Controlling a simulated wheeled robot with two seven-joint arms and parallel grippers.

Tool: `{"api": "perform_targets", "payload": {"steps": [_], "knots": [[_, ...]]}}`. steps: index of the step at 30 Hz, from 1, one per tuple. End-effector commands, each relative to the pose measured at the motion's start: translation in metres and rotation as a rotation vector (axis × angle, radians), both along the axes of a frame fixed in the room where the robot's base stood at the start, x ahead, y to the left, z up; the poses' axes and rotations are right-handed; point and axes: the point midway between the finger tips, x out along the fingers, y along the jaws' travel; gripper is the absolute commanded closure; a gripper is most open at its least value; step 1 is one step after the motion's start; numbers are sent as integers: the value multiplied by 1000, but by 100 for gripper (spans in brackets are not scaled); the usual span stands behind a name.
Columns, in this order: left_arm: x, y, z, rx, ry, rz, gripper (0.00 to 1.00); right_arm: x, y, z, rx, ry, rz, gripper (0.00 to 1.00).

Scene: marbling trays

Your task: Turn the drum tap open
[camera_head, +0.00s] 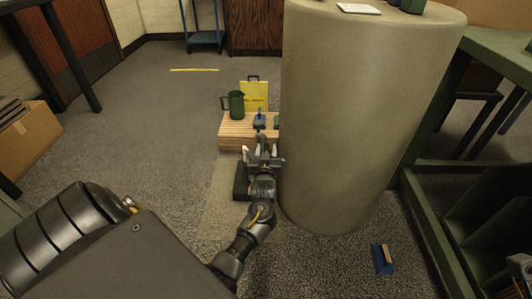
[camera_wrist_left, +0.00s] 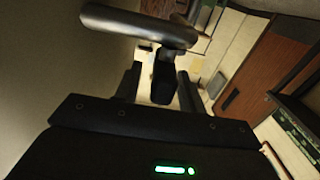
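The large beige drum (camera_head: 365,110) stands right of centre in the head view, and its curved side (camera_wrist_left: 50,70) fills the left of the left wrist view. My left gripper (camera_head: 261,153) is close beside the drum's left side. In the left wrist view its two fingers (camera_wrist_left: 158,82) are apart. A dark upright piece (camera_wrist_left: 163,75) shows between them, with a thick grey bar (camera_wrist_left: 140,25) above; these may be the tap, but I cannot tell for sure. I cannot tell whether the fingers touch the dark piece.
A blue block (camera_head: 382,260) lies on the floor right of the drum. A green frame (camera_head: 428,215) stands at right.

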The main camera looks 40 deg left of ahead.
Motion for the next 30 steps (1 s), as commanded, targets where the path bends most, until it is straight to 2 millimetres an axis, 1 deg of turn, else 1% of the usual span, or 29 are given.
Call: {"api": "perform_targets", "payload": {"steps": [9,18,25,30], "knots": [[2,2,0,0,0,0,60,0,1,1,-1,-3,2,64],[2,2,0,0,0,0,99,0,1,1,-1,-3,2,64],[1,2,1,2,1,-10,100,0,0,3,1,-5,1,64],[1,3,3,4,3,-63,100,0,-3,7,7,3,-7,64]]}}
